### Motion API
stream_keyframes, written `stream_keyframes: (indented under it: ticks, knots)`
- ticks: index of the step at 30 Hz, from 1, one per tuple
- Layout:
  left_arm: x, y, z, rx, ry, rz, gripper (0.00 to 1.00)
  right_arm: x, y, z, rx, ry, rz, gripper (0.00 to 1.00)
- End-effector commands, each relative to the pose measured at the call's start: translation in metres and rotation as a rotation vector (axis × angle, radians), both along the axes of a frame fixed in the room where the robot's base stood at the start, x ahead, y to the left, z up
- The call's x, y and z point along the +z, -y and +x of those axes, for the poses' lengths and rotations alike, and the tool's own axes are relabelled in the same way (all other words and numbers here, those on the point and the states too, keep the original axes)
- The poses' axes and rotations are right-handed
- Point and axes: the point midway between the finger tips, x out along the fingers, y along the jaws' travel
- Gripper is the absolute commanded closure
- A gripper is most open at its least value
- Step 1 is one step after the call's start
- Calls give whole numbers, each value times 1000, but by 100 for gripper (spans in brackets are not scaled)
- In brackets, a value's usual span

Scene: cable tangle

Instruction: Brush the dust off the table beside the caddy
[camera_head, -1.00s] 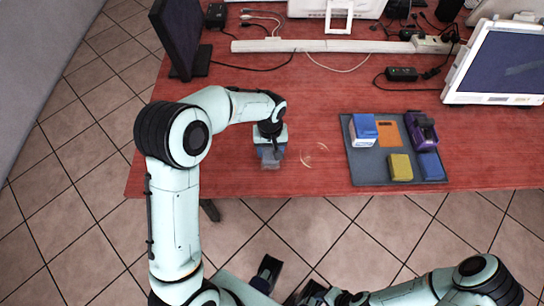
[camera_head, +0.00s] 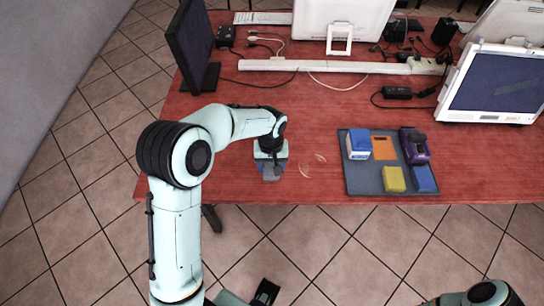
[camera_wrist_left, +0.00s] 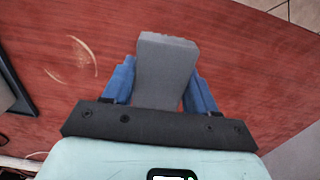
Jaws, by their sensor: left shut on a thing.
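My left gripper (camera_head: 270,162) is over the table near its front edge, shut on a grey block-like thing. In the left wrist view this grey thing (camera_wrist_left: 166,62) widens toward its far end, between the blue fingers; I cannot tell whether it has bristles. Pale, thin curved dust marks (camera_head: 305,169) lie on the red table just right of the gripper. They also show in the left wrist view (camera_wrist_left: 84,55), apart from the grey thing. A dark grey tray (camera_head: 376,184), seemingly the caddy, lies further right. My right gripper is out of view.
The tray holds a blue-and-white box (camera_head: 358,146), an orange piece (camera_head: 383,148), a purple item (camera_head: 414,146), a yellow block (camera_head: 394,179) and a blue block (camera_head: 424,179). Monitors (camera_head: 490,85), a power strip (camera_head: 320,66) and cables stand behind.

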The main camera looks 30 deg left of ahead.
Motion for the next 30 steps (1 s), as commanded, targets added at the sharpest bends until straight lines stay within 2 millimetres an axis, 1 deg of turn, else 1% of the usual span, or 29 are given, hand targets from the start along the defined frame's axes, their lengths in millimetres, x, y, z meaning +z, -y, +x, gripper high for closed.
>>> stream_keyframes:
  ticks: [1,3,12,30]
  knots:
    - [8,-1,2,1,2,0,67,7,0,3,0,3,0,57]
    - [15,-3,3,0,4,0,67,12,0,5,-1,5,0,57]
    - [38,-8,6,-1,2,0,67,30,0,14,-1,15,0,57]
    - [38,-8,6,-2,1,1,67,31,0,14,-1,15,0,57]
